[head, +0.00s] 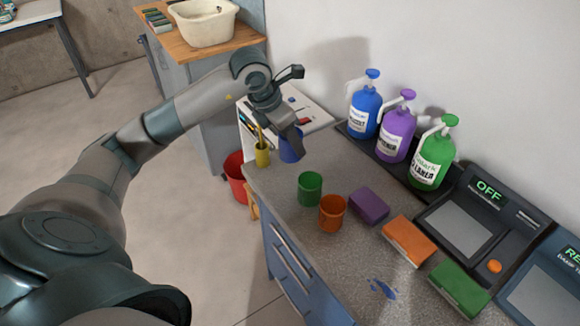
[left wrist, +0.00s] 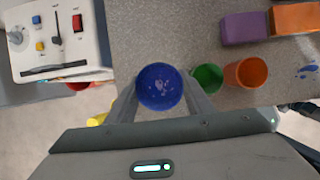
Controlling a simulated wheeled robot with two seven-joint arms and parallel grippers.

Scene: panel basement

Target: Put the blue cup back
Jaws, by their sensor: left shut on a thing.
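The blue cup (head: 291,149) is at the left end of the grey counter (head: 300,242). My left gripper (head: 290,135) comes down over it from above and is shut on it. In the left wrist view the blue cup (left wrist: 159,87) sits between the two fingers (left wrist: 160,100), with pale specks inside it. I cannot tell whether its base touches the counter. A green cup (head: 310,189) and an orange cup (head: 332,212) stand on the counter to its right. They also show in the left wrist view, green (left wrist: 207,78) and orange (left wrist: 246,72). My right gripper is not in view.
Purple (head: 368,205), orange (head: 409,240) and green (head: 459,287) blocks lie on the counter. Blue, purple and green pump bottles (head: 397,134) line the wall. A red bin (head: 236,177) is on the floor.

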